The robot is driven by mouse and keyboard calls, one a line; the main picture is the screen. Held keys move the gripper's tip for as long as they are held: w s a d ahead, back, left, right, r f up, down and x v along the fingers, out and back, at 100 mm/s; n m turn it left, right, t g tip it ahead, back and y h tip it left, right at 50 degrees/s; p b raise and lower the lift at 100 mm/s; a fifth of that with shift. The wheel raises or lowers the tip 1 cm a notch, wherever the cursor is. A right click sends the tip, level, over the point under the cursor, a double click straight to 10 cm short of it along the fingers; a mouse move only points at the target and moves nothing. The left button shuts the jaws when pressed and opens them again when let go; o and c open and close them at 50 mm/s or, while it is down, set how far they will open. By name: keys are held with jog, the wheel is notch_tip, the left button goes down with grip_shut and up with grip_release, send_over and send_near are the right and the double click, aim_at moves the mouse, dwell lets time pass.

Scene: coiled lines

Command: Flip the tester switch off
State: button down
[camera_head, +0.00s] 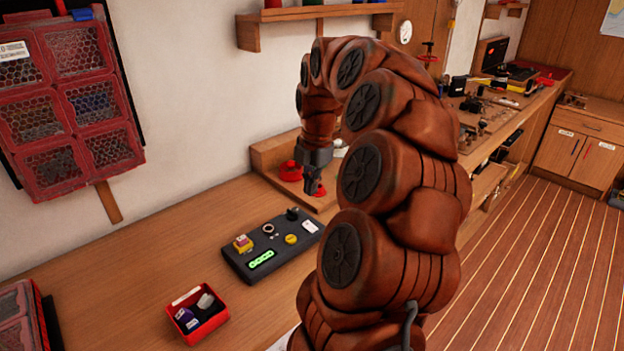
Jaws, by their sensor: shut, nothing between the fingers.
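A dark flat panel (238,268), which looks like the tester, lies on the wooden bench. On it I see a lit green strip (261,260), a yellow button (290,239), a yellow and red block (243,243), a round ring-like part (268,229) and a small black knob or switch (293,213) at the far edge. I cannot tell which part is the tester switch or its position. My gripper (314,190) points down, shut and empty, behind and right of the panel. It appears apart from the panel.
Red round objects (290,171) sit on a low wooden ledge near my gripper. A red box of small parts (197,316) stands on the bench in front. Red mesh bins (75,100) hang on the left wall.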

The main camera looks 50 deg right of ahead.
aim_at(307, 224)
jog(key=f+p, duration=0.1)
jog(key=f, duration=0.2)
jog(key=w+f+p, duration=0.1)
jog(key=f, duration=0.6)
jog(key=shift+w+f+p, duration=0.15)
jog(key=shift+f+p, duration=0.25)
jog(key=shift+d+f, duration=0.1)
jog(key=shift+d, duration=0.05)
